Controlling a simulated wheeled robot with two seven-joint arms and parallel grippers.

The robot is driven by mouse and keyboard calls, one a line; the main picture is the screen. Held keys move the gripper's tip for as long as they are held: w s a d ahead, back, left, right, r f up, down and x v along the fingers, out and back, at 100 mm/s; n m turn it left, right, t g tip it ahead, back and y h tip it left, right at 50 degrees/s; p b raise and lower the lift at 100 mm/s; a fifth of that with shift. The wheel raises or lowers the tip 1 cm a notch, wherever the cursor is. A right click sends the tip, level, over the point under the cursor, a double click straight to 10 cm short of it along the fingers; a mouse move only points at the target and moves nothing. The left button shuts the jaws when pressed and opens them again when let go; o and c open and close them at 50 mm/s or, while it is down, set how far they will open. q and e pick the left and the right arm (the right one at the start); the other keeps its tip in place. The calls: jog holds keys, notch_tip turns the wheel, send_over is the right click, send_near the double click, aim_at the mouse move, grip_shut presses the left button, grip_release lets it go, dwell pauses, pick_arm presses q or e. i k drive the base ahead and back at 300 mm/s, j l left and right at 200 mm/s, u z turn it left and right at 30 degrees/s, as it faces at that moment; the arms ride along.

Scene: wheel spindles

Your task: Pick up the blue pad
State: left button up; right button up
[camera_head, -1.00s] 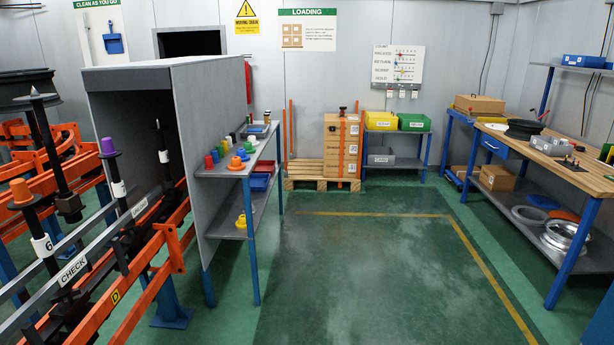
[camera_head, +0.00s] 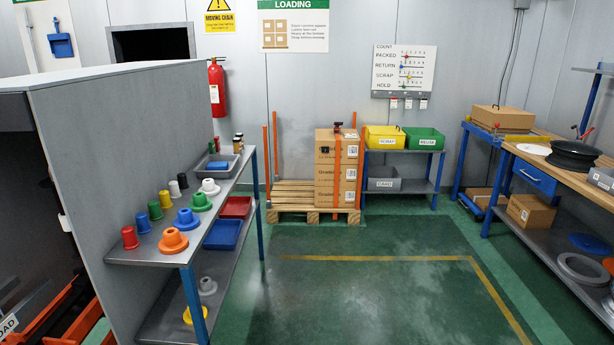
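Several blue things show, and I cannot tell which is the blue pad. A flat blue round disc (camera_head: 588,243) lies on the lower shelf of the right workbench. A small blue block (camera_head: 218,166) sits in a grey tray (camera_head: 236,160) at the far end of the left shelf unit's top. A blue flanged cone (camera_head: 186,221) and a blue cup (camera_head: 154,211) stand among the coloured cones and cups on that top. Neither of my grippers is in view.
The left shelf unit (camera_head: 150,254) stands against a grey partition. A wooden pallet (camera_head: 288,196) with stacked cartons (camera_head: 325,175) is at the back wall. The wooden-topped workbench (camera_head: 578,183) is at right. Green floor (camera_head: 370,285) between them is clear.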

aim_at(221, 165)
jog(key=i+z, duration=0.25)
jog(key=i, duration=1.9)
jog(key=i+j+u, duration=0.2)
jog(key=i+u, duration=0.15)
jog(key=i, duration=0.2)
jog(key=i+u, duration=0.35)
jog(key=i, duration=0.15)
jog(key=i+l+u, duration=0.1)
jog(key=i+u, duration=0.25)
jog(key=i, duration=0.2)
